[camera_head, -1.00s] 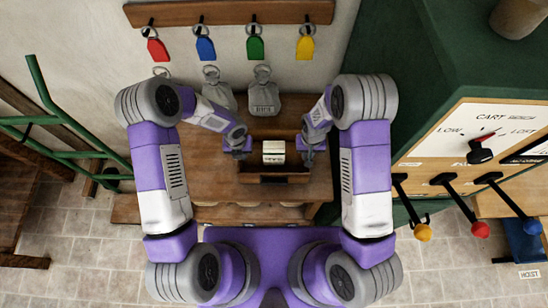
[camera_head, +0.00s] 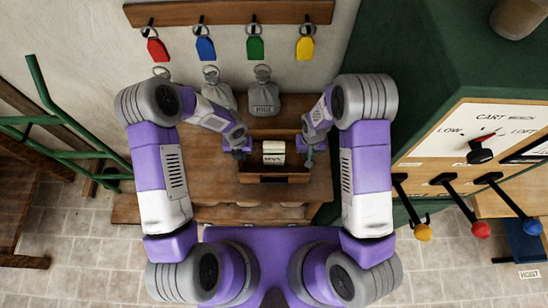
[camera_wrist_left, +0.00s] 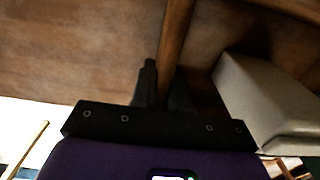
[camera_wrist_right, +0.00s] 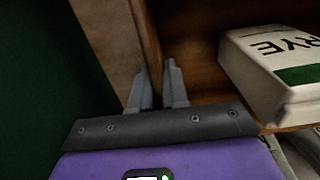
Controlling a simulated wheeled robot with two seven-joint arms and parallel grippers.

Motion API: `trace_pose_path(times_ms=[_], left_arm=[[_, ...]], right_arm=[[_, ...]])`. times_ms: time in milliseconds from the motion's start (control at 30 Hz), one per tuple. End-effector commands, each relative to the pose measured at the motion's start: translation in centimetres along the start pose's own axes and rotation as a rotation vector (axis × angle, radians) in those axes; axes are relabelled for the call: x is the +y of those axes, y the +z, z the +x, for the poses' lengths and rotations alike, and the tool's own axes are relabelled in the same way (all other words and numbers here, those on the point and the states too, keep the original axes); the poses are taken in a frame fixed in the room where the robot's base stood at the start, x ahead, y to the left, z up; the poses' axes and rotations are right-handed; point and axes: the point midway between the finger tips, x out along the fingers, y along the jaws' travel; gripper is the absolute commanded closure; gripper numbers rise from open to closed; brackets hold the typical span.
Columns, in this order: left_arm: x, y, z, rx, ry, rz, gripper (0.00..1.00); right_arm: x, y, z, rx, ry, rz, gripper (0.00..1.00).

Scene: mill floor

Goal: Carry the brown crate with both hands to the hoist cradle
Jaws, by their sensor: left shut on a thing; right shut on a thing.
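The brown crate (camera_head: 273,178) is in the middle of the head view, over the wooden bench, with a white packet (camera_head: 273,152) inside. In the right wrist view the packet (camera_wrist_right: 275,75) reads RYE and has a green band. My left gripper (camera_head: 243,155) is shut on the crate's left wall, which runs between its fingers in the left wrist view (camera_wrist_left: 165,85). My right gripper (camera_head: 308,158) is shut on the right wall, seen between its fingers in the right wrist view (camera_wrist_right: 156,78). I cannot tell whether the crate touches the bench.
Grey sacks (camera_head: 264,95) stand behind the crate, below colored tags on a rack (camera_head: 230,13). A green cabinet with a dial panel (camera_head: 475,140) and levers is at right. A blue stand (camera_head: 525,240) is by a HOIST label (camera_head: 529,274). A green hand truck (camera_head: 60,125) is at left.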

Motion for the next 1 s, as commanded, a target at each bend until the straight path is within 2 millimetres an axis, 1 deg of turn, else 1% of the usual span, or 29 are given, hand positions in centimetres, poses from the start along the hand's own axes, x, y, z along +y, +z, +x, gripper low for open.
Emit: trace_pose_path(times_ms=[267, 800, 1000], left_arm=[[0.0, 0.1, -0.8, -0.002, 0.000, 0.000, 1.00], [0.0, 0.1, -4.8, -0.001, 0.000, 0.000, 1.00], [0.0, 0.1, -5.1, -0.001, 0.000, 0.000, 1.00]], right_arm=[[0.0, -0.1, -0.8, 0.002, 0.000, 0.000, 1.00], [0.0, -0.1, -4.8, 0.002, 0.000, 0.000, 1.00], [0.0, -0.1, -5.1, 0.002, 0.000, 0.000, 1.00]])
